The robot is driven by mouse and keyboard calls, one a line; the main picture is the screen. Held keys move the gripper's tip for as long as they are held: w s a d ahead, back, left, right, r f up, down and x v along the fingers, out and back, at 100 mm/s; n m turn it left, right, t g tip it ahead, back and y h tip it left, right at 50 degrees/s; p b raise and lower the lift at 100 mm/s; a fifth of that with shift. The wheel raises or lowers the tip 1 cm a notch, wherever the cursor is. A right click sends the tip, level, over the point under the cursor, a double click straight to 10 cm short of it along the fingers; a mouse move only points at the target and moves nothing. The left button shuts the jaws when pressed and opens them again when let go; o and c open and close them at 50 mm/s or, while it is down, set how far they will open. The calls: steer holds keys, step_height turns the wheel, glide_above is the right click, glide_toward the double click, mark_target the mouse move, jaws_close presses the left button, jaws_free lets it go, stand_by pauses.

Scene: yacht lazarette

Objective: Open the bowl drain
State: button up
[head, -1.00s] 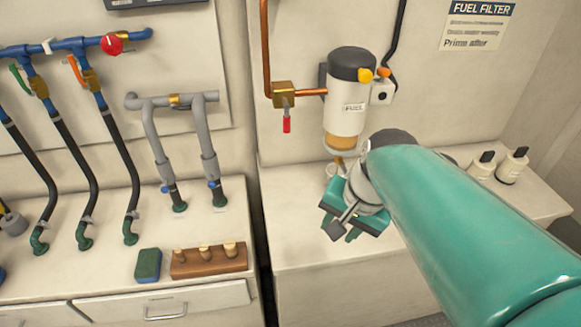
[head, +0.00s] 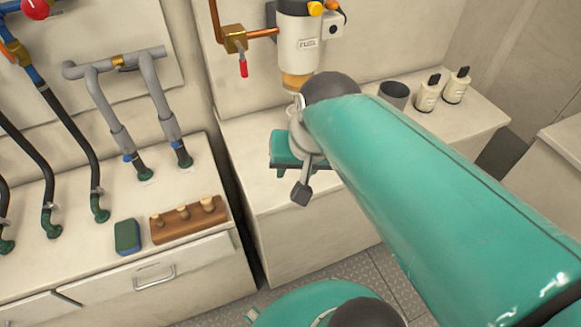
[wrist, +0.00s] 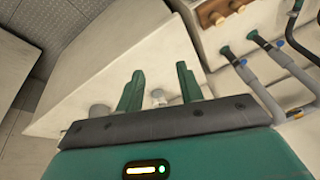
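The fuel filter (head: 298,38) hangs on the wall in the head view, with a white body, dark cap and amber bowl (head: 297,80) at its bottom. The drain under the bowl is hidden behind my arm. My gripper (head: 292,150) is below and in front of the bowl, partly covered by my own wrist. In the wrist view its two green fingers (wrist: 160,82) stand apart with a gap between them. A small pale object (wrist: 158,95) shows in that gap beyond the gripper's edge; I cannot tell whether it is the drain.
A brass valve with a red lever (head: 242,68) is left of the filter. A dark cup (head: 394,95) and two white bottles (head: 441,91) stand on the right bench. A wooden plug rack (head: 188,219) and a sponge (head: 127,237) lie on the left bench.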

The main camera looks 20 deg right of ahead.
stand_by(0.3)
steer(key=w+d+f+m+y, duration=0.4)
steer(key=w+d+m+y, duration=0.55)
steer(key=m, duration=0.75)
steer(key=w+d+f+m+t+y, duration=0.1)
steer(key=w+d+f+m+t, duration=0.25)
steer(key=d+m, duration=0.45)
steer(key=w+d+f+m+t+y, duration=0.25)
steer(key=d+m+t, duration=0.3)
steer(key=d, duration=0.45)
steer(key=shift+h, duration=0.3)
steer(key=x, duration=1.4)
steer(key=shift+w+r, duration=0.15)
steer(key=shift+w, duration=0.05)
jaws_close()
